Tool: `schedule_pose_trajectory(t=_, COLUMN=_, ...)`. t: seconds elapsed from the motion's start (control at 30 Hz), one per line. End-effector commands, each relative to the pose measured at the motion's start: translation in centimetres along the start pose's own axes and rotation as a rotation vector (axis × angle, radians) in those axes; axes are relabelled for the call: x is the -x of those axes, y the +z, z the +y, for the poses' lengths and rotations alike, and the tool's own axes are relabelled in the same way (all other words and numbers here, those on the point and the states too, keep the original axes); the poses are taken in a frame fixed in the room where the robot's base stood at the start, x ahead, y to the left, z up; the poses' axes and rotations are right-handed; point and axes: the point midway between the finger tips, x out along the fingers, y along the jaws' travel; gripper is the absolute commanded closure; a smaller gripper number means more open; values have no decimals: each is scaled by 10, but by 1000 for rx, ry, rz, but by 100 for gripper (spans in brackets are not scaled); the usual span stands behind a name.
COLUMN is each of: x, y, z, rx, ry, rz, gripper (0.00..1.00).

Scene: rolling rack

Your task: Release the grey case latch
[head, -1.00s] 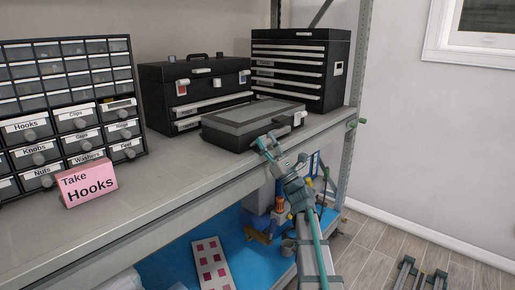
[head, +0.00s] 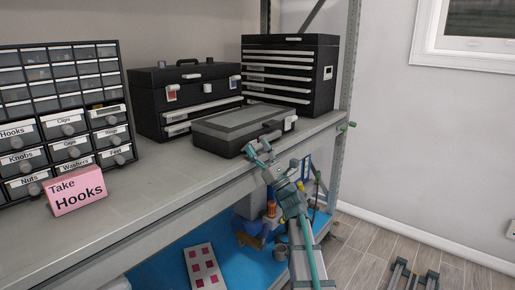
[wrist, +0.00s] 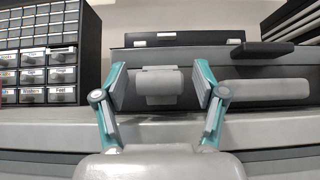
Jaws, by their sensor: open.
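The grey case (head: 232,123) lies shut on the metal shelf, with its long front side toward the shelf edge. A light latch (head: 290,123) shows at its right end. In the wrist view, a pale grey latch (wrist: 160,82) sits between the two open fingers of my gripper (wrist: 161,92), with a gap on each side. The fingers do not visibly squeeze it. In the head view my gripper hides this latch.
A black toolbox (head: 185,95) and a black drawer chest (head: 290,72) stand behind the case. A small-parts cabinet (head: 62,110) and a pink "Take Hooks" box (head: 76,191) are on the left. The shelf (head: 150,195) is bare between them and the case.

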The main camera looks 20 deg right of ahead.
Motion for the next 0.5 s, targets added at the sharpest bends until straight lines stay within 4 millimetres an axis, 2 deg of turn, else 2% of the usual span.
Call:
schedule_pose_trajectory(t=0.17, x=24, y=1, z=1, rx=1, ry=-2, rz=1, gripper=29)
schedule_pose_trajectory(t=0.5, x=88, y=1, z=1, rx=0, ry=-2, rz=1, gripper=29)
